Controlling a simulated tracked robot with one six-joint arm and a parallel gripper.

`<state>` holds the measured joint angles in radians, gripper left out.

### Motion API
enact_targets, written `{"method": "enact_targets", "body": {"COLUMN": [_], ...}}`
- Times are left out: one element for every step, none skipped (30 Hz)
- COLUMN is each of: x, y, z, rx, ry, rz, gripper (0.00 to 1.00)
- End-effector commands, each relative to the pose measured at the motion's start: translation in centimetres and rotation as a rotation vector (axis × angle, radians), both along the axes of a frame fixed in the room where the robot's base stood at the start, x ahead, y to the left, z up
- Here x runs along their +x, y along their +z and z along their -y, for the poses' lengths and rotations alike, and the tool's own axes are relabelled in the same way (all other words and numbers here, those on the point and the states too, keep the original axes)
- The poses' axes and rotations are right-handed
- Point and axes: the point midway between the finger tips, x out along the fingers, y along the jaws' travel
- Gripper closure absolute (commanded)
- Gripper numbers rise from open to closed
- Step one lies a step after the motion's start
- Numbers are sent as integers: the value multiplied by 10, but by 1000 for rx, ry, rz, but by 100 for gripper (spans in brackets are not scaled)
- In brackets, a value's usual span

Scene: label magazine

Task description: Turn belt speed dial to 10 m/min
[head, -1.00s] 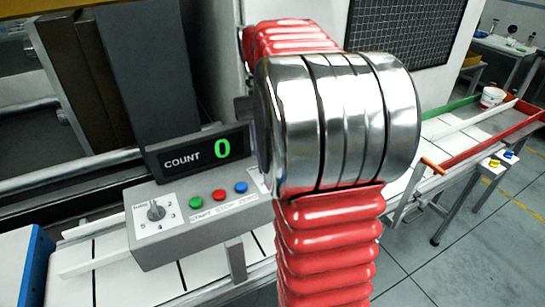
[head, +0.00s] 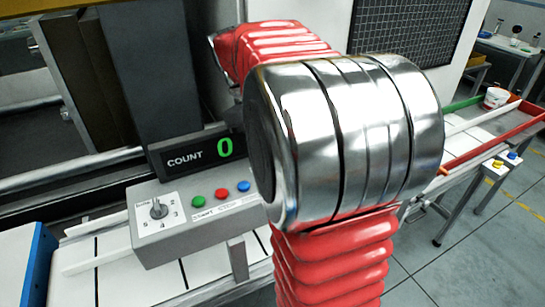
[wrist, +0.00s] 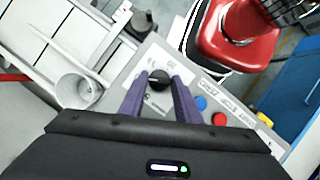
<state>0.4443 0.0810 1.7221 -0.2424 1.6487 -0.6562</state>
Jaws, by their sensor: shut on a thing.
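In the wrist view, my gripper (wrist: 158,92) has its two purple fingers on either side of a dark round dial knob (wrist: 158,79), shut on it. The knob stands on a grey control panel (wrist: 130,75) and has a pale pointer mark. The markings around it are too small to read, so its setting cannot be told. In the head view, my arm hides this knob and my gripper. Another dial (head: 157,209) with a numbered white plate is at the panel's left end there, untouched.
Between the dials, the panel carries green (head: 197,202), red (head: 221,195) and blue (head: 243,187) buttons. The blue button (wrist: 200,103) is close to my right finger in the wrist view. A count display (head: 198,154) reading 0 stands behind. A white cup (wrist: 80,92) is off to the left.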

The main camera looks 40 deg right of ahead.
Motion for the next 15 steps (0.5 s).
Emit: {"method": "enact_targets", "body": {"x": [0, 0, 0, 0, 1, 1, 1, 1, 1, 1, 1, 1, 1, 1, 0], "y": [0, 0, 0, 0, 0, 0, 0, 0, 0, 0, 0, 0, 0, 0, 0], "z": [0, 0, 0, 0, 0, 0, 0, 0, 0, 0, 0, 0, 0, 0, 0], "rx": [-1, -1, -1, -1, -1, -1, -1, -1, -1, 0, 0, 0, 0, 0, -1], "ry": [6, 8, 9, 10, 10, 10, 10, 9, 9, 9, 9, 9, 9, 9, 8], "rz": [2, 2, 2, 2, 2, 2, 2, 2, 2, 1, 1, 1, 1, 1, 1], "gripper": [93, 93, 93, 93, 93, 93, 93, 93, 93, 93, 93, 93, 68, 66, 63]}}
